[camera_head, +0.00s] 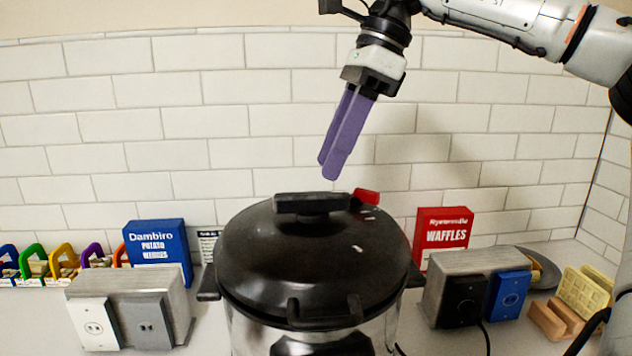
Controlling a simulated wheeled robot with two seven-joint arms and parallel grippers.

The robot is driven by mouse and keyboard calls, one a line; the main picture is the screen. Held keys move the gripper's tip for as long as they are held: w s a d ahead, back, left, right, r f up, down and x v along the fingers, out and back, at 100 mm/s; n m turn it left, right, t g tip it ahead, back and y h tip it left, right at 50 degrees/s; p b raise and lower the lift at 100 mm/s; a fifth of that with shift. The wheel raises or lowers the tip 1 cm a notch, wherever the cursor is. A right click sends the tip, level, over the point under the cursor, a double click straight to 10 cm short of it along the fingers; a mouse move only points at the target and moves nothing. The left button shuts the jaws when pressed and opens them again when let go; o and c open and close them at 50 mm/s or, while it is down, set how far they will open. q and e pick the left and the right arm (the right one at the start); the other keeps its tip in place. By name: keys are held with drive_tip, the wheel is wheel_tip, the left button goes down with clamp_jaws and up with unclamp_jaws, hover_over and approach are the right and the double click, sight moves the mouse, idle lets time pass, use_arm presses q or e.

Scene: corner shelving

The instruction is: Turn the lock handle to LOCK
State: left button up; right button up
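A black-lidded pressure cooker (312,255) stands in the middle of the counter. A black handle (312,203) sits on top of the lid, lying roughly left to right. A small red piece (367,197) shows at the back right of the lid. No LOCK marking is readable; small white marks show on the lid's right side. My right gripper (328,170) has purple fingers pointing down, above the lid handle and apart from it. One finger largely overlaps the other, so the gap is unclear. Nothing shows held. My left gripper is not in view.
A metal outlet box (175,300) stands left of the cooker and another (450,265) right, with a cord. A blue box (157,250) and a red waffles box (441,235) stand behind. A wooden rack (556,322) is far right.

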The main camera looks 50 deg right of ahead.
sight(314, 192)
drive_tip(key=shift+x, duration=2.8)
drive_tip(key=shift+w, duration=0.15)
clamp_jaws()
